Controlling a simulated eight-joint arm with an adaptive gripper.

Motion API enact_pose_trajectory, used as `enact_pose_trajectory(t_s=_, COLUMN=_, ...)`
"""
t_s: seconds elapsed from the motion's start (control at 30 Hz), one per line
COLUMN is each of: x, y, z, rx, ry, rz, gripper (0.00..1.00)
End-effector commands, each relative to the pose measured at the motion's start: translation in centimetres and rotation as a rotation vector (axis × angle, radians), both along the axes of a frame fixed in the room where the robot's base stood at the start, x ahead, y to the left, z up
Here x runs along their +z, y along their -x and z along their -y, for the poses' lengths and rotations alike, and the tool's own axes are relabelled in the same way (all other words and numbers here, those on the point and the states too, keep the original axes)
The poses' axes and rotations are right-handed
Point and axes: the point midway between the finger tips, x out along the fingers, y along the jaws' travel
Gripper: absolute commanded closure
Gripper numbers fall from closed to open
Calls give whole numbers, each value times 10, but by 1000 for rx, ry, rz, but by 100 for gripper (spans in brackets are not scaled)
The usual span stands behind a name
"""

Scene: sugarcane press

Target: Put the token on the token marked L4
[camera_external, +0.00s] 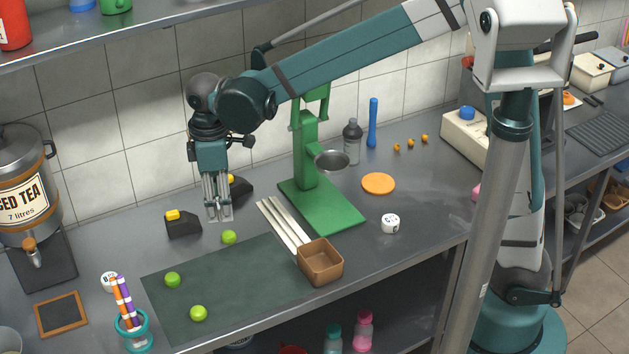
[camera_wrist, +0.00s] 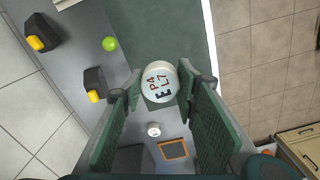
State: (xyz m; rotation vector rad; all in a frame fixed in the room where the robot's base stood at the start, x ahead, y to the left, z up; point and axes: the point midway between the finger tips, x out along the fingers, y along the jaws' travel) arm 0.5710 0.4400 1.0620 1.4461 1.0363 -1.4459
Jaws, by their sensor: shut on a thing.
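The held token is not clear in the external view. One white token (camera_external: 109,281) lies at the left by the pen cup; it also shows in the wrist view (camera_wrist: 153,129). Another white token (camera_external: 390,223) stands right of the press. The marks on both are too small to read.
The green press (camera_external: 322,205) stands right of my gripper, with pale sticks and a brown box (camera_external: 320,262) before it. Green balls (camera_external: 173,280) lie around the dark mat (camera_external: 235,285). A pen cup (camera_external: 132,328) and small chalkboard (camera_external: 61,314) are at front left.

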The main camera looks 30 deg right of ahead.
Motion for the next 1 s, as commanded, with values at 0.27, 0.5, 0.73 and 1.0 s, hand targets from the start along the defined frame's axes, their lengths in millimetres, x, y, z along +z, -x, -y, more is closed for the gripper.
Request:
enact_pose_trajectory(t_s=0.27, x=20, y=-6, z=20, rx=-4, ry=0, rz=0, gripper=81)
enact_pose_trajectory(t_s=0.5, x=21, y=-17, z=59, rx=-10, ry=0, rz=0, gripper=81)
enact_pose_trajectory(t_s=0.73, x=23, y=-28, z=114, rx=-18, ry=0, rz=-1, gripper=81)
enact_pose_trajectory(t_s=1.0, x=24, y=-35, z=180, rx=-27, ry=1, rz=-1, gripper=81)
